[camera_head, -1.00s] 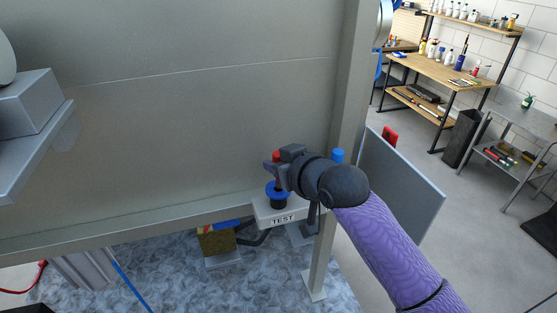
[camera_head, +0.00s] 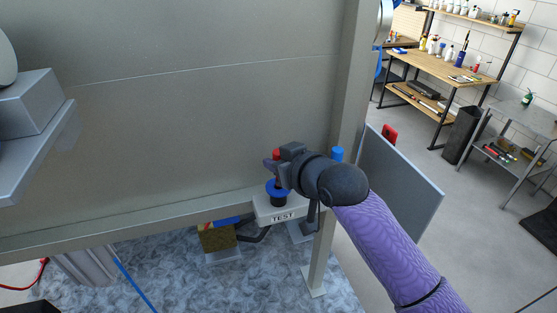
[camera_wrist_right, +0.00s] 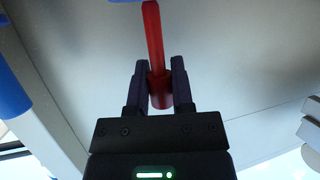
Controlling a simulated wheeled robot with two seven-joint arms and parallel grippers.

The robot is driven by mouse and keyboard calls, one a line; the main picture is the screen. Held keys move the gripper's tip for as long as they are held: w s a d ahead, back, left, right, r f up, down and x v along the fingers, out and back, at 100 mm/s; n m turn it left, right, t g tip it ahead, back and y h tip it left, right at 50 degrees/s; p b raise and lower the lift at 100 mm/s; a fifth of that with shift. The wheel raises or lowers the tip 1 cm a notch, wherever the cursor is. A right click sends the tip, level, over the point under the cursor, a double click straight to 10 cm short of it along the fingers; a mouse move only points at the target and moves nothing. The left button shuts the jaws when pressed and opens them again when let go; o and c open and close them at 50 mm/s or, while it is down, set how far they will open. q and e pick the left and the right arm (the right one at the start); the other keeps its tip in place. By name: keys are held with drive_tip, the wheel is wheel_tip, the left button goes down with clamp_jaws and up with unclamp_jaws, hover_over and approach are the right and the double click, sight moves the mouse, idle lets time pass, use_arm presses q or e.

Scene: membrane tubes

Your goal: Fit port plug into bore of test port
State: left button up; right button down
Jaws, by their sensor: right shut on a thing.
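My right gripper (camera_head: 272,166) is shut on the red port plug (camera_head: 277,154) above the test port. In the right wrist view the fingers (camera_wrist_right: 158,85) close on the plug's thick red part (camera_wrist_right: 160,92), and its thinner red shaft runs to the top edge. The test port (camera_head: 277,199) is a dark cylinder with a blue ring (camera_head: 272,187) on top, on a bracket labelled TEST (camera_head: 263,209). The plug stands roughly upright over the blue ring. The gripper hides where they meet, so I cannot tell whether the plug is inside the bore. My left gripper is not in view.
A blue-topped part (camera_head: 337,154) stands just right of my wrist, near the frame post (camera_head: 345,100). A large grey panel (camera_head: 180,120) rises behind the port. A flat grey panel (camera_head: 410,190) stands right of the post. Shelves and a workbench (camera_head: 450,70) are farther off.

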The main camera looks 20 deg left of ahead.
idle(0.7)
drive_tip(key=shift+p, duration=0.45)
drive_tip(key=shift+f+b, duration=1.35)
drive_tip(key=shift+f, duration=0.75)
drive_tip(key=shift+c, duration=2)
unclamp_jaws()
drive_tip(key=shift+r, duration=0.1)
drive_tip(key=b+v, duration=0.1)
drive_tip(key=v, duration=0.9)
